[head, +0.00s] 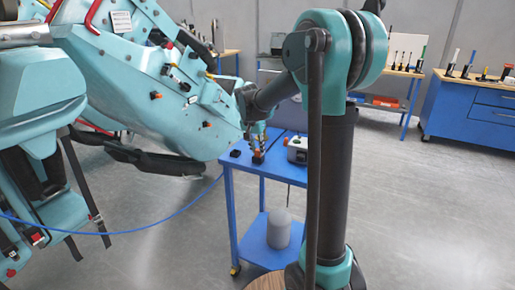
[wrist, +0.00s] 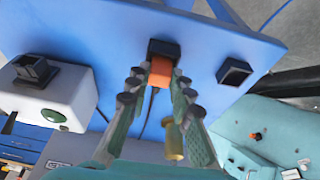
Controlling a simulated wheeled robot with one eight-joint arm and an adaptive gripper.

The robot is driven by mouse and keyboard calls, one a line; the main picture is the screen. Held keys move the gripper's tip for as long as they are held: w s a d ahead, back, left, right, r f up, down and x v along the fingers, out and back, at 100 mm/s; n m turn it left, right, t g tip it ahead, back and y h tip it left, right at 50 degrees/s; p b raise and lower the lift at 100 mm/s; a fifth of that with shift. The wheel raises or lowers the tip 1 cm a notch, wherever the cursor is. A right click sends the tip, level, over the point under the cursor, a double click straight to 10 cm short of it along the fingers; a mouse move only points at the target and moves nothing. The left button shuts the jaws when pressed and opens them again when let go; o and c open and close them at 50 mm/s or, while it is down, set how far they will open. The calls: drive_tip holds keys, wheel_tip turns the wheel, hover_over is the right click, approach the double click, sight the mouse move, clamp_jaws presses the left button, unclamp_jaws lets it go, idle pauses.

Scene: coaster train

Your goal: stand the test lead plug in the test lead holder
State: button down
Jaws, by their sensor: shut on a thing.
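My gripper (wrist: 158,82) points down at the blue cart top, its two fingers closed on the sides of an orange plug (wrist: 160,73). A black square block (wrist: 164,48) shows right at the plug's far end. I cannot tell whether the plug sits in it or above it. A separate black square open-topped holder (wrist: 234,72) stands to the right, empty. In the head view my gripper (head: 258,143) is low over the cart, and the black holder (head: 235,153) is to its left. A yellowish cylinder (wrist: 174,140) shows between the fingers; I cannot tell what it belongs to.
A white box (wrist: 50,95) with a black socket and green button stands left of my gripper on the blue cart (head: 245,167). A dark cord passes near the plug. The teal coaster train (head: 160,90) is close on the left. A grey cylinder (head: 279,230) stands on the lower shelf.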

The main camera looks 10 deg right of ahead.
drive_tip(key=shift+f, duration=0.15)
idle(0.4)
drive_tip(key=shift+r, duration=1.5)
drive_tip(key=shift+f, duration=1.5)
idle(1.0)
drive_tip(key=c, duration=1.3)
unclamp_jaws()
drive_tip(key=shift+o, duration=0.2)
drive_tip(key=v, duration=1.2)
